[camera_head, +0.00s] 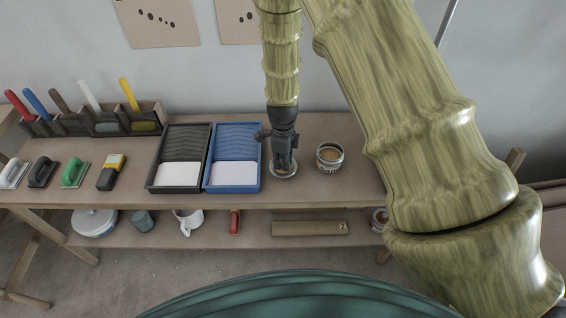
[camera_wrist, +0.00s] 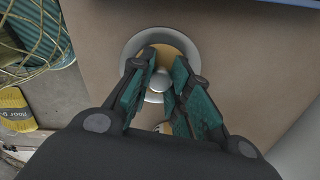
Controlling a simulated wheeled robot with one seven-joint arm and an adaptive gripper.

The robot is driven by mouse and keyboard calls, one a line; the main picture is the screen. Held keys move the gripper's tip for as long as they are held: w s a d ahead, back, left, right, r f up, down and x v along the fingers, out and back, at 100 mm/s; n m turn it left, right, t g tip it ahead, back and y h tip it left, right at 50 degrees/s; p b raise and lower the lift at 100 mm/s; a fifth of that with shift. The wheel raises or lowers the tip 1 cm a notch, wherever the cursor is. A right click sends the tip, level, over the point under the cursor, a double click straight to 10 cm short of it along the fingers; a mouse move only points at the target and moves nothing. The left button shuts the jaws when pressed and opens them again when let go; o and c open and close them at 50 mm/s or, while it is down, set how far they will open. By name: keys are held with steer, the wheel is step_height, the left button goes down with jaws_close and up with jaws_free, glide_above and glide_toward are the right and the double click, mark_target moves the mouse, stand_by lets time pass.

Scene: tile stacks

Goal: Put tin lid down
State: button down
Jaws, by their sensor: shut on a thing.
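The tin lid (camera_head: 283,174) is a round pale disc at the tabletop, between the blue tray and the open tin. In the wrist view the tin lid (camera_wrist: 131,49) has a grey-white rim, a tan inner ring and a round knob. My gripper (camera_head: 284,163) points down over the lid. In the wrist view my gripper's fingers (camera_wrist: 162,76) are closed around the knob. The lid looks level and at or very near the table; I cannot tell if it touches. The open tin (camera_head: 329,156) stands upright just to the right, with tan contents.
The blue tray (camera_head: 233,188) is close on the left, and a black tray (camera_head: 173,189) lies beyond it. Several floats and a tool rack (camera_head: 97,127) stand at far left. The table (camera_head: 310,192) is bare in front of the lid and tin. A lower shelf (camera_head: 260,233) holds more items.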

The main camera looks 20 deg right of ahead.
steer(key=shift+f, duration=0.9)
steer(key=shift+f, duration=0.2)
steer(key=c, duration=1.3)
jaws_free()
steer(key=shift+c, duration=0.2)
step_height(320, 180, up, 12)
steer(key=b, duration=0.1)
steer(key=shift+r+b, duration=0.2)
steer(key=shift+b, duration=0.15)
